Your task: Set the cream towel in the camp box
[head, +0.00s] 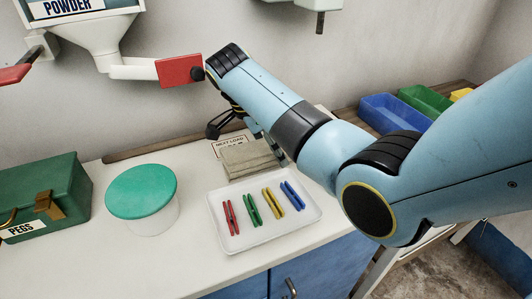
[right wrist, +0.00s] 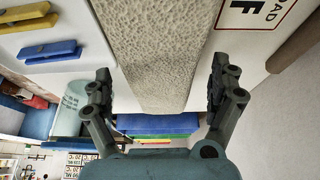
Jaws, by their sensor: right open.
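The cream towel (head: 250,158) lies folded on the white worktop, behind the peg tray, and looks grey-beige. In the right wrist view the towel (right wrist: 165,45) shows as a rough pale slab between my open fingers. My right gripper (right wrist: 160,80) is open and empty, and I cannot tell whether a finger touches the towel. In the head view my right gripper (head: 228,128) is just behind and above the towel, partly hidden by my arm. I cannot make out a box marked as the camp box. My left gripper is not in view.
A white tray (head: 228,243) with several coloured pegs lies in front of the towel. A teal-lidded tub (head: 141,192) and a green PEGS box (head: 64,188) stand left. A NEXT LOAD sign (head: 228,146) lies behind the towel. Blue (head: 392,112) and green (head: 424,98) bins stand right.

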